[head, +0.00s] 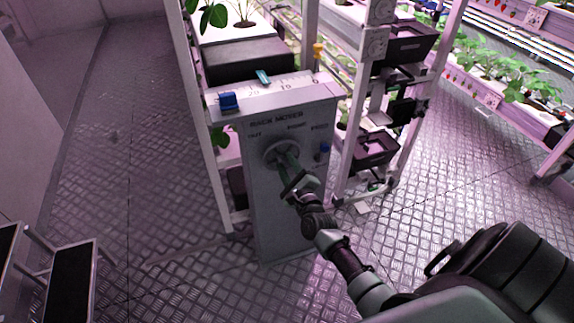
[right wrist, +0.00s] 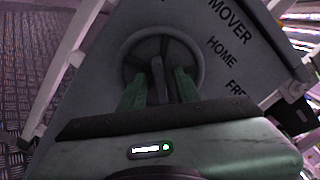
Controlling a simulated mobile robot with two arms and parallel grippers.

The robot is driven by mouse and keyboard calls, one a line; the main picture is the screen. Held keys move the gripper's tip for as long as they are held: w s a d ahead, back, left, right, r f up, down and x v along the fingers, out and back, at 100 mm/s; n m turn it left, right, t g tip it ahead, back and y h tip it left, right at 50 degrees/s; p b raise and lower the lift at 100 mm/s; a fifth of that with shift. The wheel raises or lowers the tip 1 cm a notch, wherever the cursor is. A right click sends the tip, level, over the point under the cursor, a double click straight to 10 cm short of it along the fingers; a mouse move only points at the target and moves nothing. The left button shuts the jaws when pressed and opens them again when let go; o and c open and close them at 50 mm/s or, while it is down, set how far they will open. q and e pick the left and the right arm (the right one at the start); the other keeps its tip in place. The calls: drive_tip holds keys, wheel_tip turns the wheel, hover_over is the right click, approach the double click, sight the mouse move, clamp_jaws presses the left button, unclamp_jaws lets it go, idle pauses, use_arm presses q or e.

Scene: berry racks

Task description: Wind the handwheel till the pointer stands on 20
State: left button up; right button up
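The handwheel (head: 283,155) is a grey ring with spokes on the front of the grey rack mover box (head: 285,215). It also shows in the right wrist view (right wrist: 201,62). My right gripper (head: 284,160) is at the wheel, its two green fingers reaching in among the spokes. In the right wrist view its fingers (right wrist: 159,80) stand on either side of a grey spoke, with gaps visible. A white scale with small numbers lies on top of the box. A teal piece (head: 263,77), possibly the pointer, sits at its back edge; its exact reading is too small to tell. My left gripper is out of view.
A blue block (head: 228,100) sits on the box's top left, and a blue knob (head: 325,148) is on its front right. Plant racks with black trays (head: 375,149) stand behind and right. A step stool (head: 70,285) is at lower left. The metal floor (head: 130,150) left of the box is clear.

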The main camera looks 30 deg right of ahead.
drive_tip(key=shift+c, duration=0.3)
clamp_jaws()
drive_tip(key=shift+n, duration=0.3)
